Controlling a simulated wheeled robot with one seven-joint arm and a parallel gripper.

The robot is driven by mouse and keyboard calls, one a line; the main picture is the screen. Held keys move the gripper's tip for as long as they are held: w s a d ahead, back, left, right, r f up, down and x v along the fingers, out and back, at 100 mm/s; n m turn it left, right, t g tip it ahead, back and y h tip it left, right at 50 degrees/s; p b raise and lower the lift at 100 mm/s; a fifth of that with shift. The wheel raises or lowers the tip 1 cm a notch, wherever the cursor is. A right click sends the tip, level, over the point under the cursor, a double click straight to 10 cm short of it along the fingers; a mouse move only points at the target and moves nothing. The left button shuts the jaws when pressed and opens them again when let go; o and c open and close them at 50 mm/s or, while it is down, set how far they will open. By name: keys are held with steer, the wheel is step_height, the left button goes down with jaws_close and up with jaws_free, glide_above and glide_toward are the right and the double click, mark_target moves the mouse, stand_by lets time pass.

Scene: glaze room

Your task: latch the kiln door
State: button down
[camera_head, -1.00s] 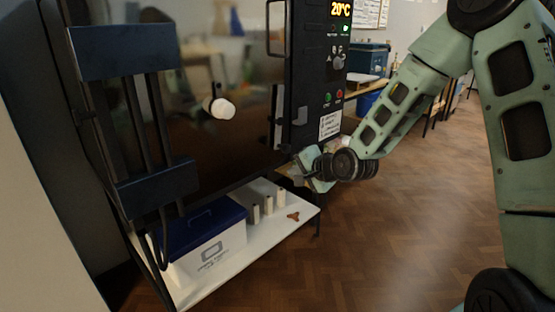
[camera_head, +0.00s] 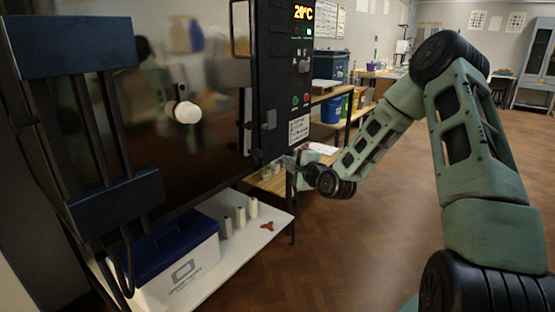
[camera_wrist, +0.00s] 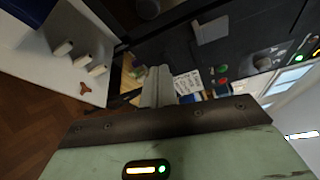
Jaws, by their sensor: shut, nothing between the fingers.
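The kiln door (camera_head: 150,120) is a dark glossy panel filling the left of the head view, with a white round plug (camera_head: 186,112) in it. It looks closed against the frame, but a small gap could not be told. My gripper (camera_head: 289,161) is beside the kiln's lower right corner, below the control panel. In the wrist view its pale fingers (camera_wrist: 157,86) are together and empty. Whether it touches the kiln is unclear.
The kiln's control panel (camera_head: 301,65) has a lit display, knob and buttons. Below the door, a white shelf (camera_head: 258,232) holds a blue-lidded box (camera_head: 175,258) and several small pale posts. Wooden shelving with a blue bucket (camera_head: 331,110) stands behind. The floor (camera_head: 370,240) at right is open.

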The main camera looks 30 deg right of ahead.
steer(key=w+a, duration=0.3)
steer(key=w, duration=0.5)
steer(key=shift+a+b, duration=0.15)
steer(key=shift+b, duration=0.15)
stand_by(0.3)
